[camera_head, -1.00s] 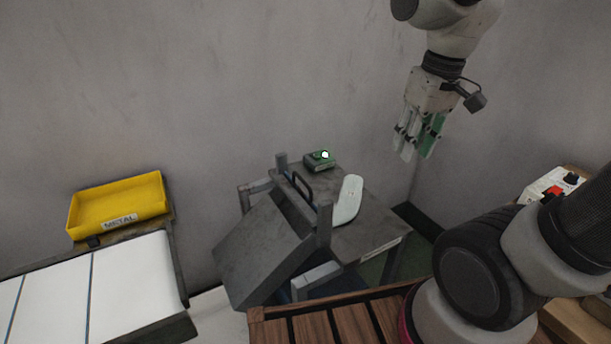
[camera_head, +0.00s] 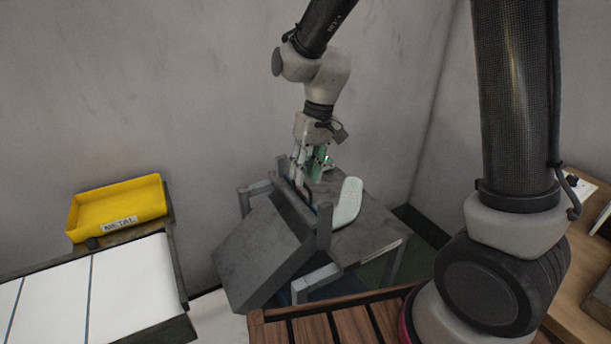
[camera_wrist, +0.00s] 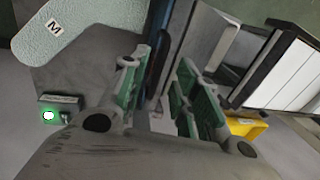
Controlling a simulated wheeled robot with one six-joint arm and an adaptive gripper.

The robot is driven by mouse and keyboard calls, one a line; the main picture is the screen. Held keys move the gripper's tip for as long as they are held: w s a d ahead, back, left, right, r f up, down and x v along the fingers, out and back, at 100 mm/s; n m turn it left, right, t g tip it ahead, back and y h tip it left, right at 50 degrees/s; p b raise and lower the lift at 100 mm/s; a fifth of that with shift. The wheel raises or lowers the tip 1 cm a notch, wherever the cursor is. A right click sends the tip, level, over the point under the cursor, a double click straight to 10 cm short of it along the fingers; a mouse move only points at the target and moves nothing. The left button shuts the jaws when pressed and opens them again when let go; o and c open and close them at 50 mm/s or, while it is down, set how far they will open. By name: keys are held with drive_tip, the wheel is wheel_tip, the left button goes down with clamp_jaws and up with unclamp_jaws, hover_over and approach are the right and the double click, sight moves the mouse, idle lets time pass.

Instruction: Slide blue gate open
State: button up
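My gripper (camera_head: 307,180) points down at the handle at the panel's upper edge. In the wrist view my gripper (camera_wrist: 160,82) has its green-padded fingers apart. The dark handle bar (camera_wrist: 158,58) lies between them, with a narrow blue strip beside it. I cannot tell whether either finger touches the handle.
A pale flat board (camera_head: 347,203) marked M in the wrist view (camera_wrist: 55,28) lies on the grey table (camera_head: 375,232). A small device with a lit green button (camera_wrist: 62,108) is close by. A yellow METAL tray (camera_head: 118,205) and white conveyor (camera_head: 125,285) stand left.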

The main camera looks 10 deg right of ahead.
drive_tip(key=shift+a+f, duration=0.1)
drive_tip(key=shift+f, duration=0.7)
clamp_jaws()
